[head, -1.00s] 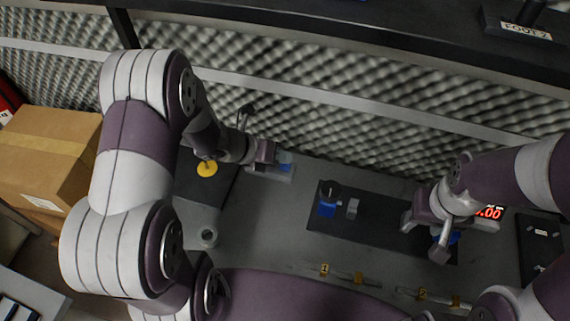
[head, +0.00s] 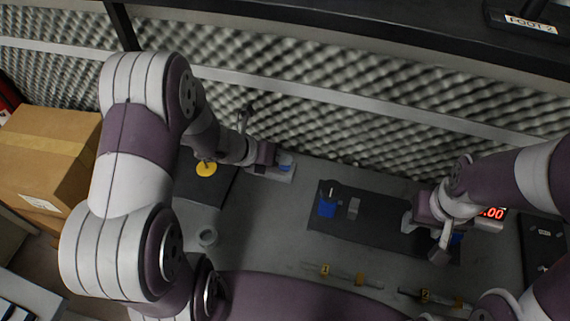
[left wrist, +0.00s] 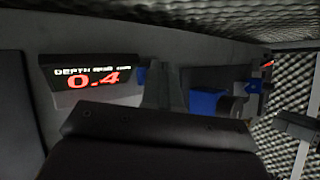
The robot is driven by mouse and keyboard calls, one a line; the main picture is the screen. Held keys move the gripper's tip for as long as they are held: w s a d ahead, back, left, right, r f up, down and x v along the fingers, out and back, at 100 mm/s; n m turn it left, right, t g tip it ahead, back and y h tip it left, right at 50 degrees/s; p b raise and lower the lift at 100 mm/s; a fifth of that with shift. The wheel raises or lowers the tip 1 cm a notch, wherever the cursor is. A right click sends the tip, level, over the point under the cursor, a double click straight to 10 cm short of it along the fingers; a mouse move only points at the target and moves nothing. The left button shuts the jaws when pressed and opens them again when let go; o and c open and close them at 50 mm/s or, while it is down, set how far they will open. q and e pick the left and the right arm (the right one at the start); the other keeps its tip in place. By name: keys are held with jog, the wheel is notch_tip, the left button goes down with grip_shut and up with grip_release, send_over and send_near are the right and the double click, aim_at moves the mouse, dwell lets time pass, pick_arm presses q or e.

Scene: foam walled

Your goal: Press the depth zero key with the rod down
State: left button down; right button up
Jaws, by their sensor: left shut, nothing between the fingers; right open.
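The depth unit is a grey box (head: 270,174) with a blue part (head: 286,167), by the foam wall in the head view. My left gripper (head: 271,160) is shut and empty, close against the box; contact with the key cannot be told. Its fingers (left wrist: 163,90) also show in the left wrist view. My right gripper (head: 425,236) is open above the dark plate's right end, near a blue part (head: 457,238). No rod can be told apart surely.
A dark plate (head: 370,228) carries a blue holder (head: 327,207) and a small grey block (head: 353,208). A red display (head: 491,213) stands behind my right gripper. A yellow disc (head: 206,169), a grey ring (head: 207,236) and a cardboard box (head: 45,165) are at left. The grey bench middle is clear.

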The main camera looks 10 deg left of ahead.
aim_at(281, 166)
pick_arm(q)
jog(key=shift+f+b, duration=0.35)
jog(key=shift+f, duration=0.05)
jog(key=shift+r, duration=0.15)
dwell(0.4)
jog(key=shift+r+p, duration=0.7)
jog(key=shift+r, duration=0.1)
jog(key=shift+r, duration=0.1)
notch_tip(281, 166, up, 5)
jog(key=p, duration=0.4)
dwell(0.5)
